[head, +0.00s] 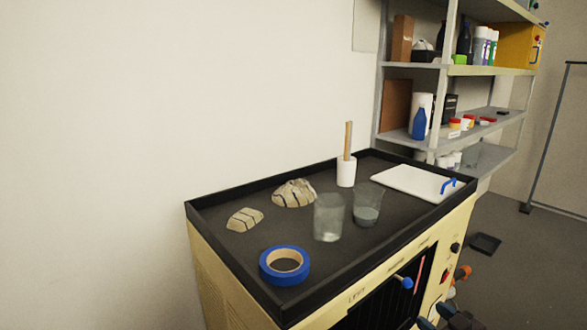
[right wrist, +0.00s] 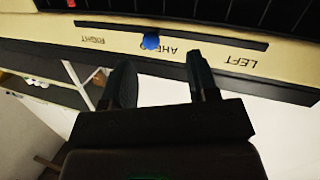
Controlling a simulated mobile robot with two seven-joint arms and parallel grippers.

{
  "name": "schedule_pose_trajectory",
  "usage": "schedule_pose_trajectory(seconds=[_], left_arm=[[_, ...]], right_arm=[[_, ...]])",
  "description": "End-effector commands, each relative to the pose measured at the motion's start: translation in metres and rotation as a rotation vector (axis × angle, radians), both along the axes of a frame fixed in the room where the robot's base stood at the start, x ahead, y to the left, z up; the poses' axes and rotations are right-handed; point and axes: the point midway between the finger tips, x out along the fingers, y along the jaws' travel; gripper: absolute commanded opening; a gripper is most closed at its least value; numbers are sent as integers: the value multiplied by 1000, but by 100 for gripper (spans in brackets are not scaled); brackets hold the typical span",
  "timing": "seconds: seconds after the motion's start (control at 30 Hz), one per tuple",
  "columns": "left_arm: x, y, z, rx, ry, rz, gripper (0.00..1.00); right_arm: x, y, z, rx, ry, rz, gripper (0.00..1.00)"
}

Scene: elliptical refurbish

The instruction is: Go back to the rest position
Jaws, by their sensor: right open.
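My right gripper (right wrist: 160,68) shows in the right wrist view with its two dark fingers apart and nothing between them. It faces the front panel of the yellow cabinet (right wrist: 100,40), where a blue knob (right wrist: 151,41) sits beyond the fingers. Whether the fingers touch the panel cannot be told. In the head view the right gripper (head: 437,317) is partly visible at the bottom edge, in front of the cabinet and below its top. The blue knob (head: 407,282) is on the cabinet front to its left. My left gripper is not in view.
The black cabinet top (head: 255,212) holds blue tape (head: 284,266), two glasses (head: 329,217) (head: 366,206), striped stone-like lumps (head: 294,193) (head: 245,219), a white holder (head: 346,172) and a white board (head: 415,182). A loaded shelf (head: 413,134) stands behind.

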Motion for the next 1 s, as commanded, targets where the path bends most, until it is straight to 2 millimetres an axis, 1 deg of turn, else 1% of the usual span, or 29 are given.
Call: schedule_pose_trajectory(seconds=[0.03, 0.17, 0.27, 0.37, 0.5, 0.7, 0.8, 0.9, 1.0], left_arm=[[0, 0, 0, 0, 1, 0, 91], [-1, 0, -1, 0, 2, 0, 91], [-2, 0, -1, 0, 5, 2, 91], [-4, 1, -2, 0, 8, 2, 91], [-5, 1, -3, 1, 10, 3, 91], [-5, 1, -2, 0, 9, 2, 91], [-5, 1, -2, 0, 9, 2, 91], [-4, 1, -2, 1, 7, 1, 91], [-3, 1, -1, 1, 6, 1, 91]], right_arm=[[-8, 7, -9, -21, 9, -12, 54], [-30, 19, -27, -80, 34, -47, 54], [-53, 28, -45, -112, 67, -85, 54], [-84, 35, -66, -129, 120, -139, 54], [-134, 40, -95, -118, 214, -235, 54], [-203, 41, -127, -36, 339, -373, 54], [-230, 41, -142, 1, 393, -418, 54], [-249, 43, -152, 16, 431, -439, 54], [-258, 42, -156, 15, 447, -444, 54]])
